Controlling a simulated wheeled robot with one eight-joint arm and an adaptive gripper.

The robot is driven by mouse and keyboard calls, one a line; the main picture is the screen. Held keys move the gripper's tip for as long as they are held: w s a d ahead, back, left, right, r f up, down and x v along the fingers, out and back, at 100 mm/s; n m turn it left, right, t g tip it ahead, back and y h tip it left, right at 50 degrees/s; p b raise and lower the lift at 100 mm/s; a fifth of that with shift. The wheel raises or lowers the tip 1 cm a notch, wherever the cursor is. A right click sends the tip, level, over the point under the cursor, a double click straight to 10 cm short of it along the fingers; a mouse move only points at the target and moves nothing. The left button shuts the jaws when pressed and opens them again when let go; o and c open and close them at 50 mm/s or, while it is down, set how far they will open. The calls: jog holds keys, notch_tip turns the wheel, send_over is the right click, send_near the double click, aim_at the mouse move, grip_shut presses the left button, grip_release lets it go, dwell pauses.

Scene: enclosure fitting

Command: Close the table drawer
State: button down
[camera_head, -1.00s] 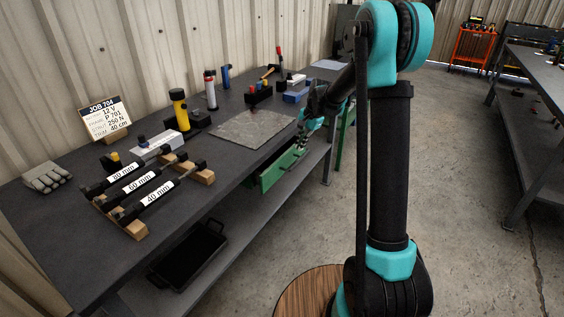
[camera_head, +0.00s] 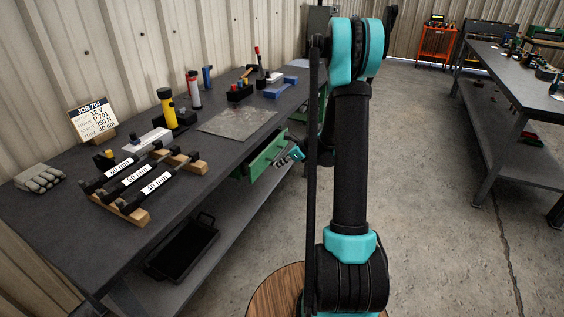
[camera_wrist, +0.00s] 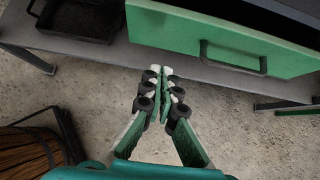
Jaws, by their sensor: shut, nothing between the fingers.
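The green table drawer (camera_head: 265,158) sits under the dark workbench top and stands out from its front edge. In the wrist view its green front (camera_wrist: 200,32) with a dark bar handle (camera_wrist: 234,62) fills the upper right. My gripper (camera_wrist: 162,70) is shut and empty, over the floor just in front of the drawer front's lower left part. I cannot tell whether the fingertips touch it. In the head view my gripper (camera_head: 294,155) shows just right of the drawer, partly hidden by my arm.
The workbench (camera_head: 75,215) carries rods on wooden blocks, a yellow flashlight (camera_head: 167,107), a grey mat (camera_head: 238,122) and a glove (camera_head: 39,177). A black tray (camera_head: 183,248) lies on its lower shelf. Another bench (camera_head: 510,75) stands at right. The floor between is clear.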

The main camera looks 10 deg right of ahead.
aim_at(258, 159)
jog(key=shift+w+a+f, duration=0.55)
jog(key=shift+w+a, duration=0.15)
jog(key=shift+a, duration=0.3)
jog(key=shift+w+a+f, duration=0.55)
jog(key=shift+w+a, duration=0.2)
jog(key=shift+a, duration=0.2)
jog(key=shift+w+a+f, duration=0.55)
jog(key=shift+w+a, duration=0.15)
jog(key=shift+a, duration=0.3)
jog(key=w+a, duration=0.1)
jog(key=a, duration=0.1)
jog(key=w+a, duration=0.1)
jog(key=a, duration=0.1)
jog(key=shift+w, duration=0.55)
jog(key=shift+r, duration=0.1)
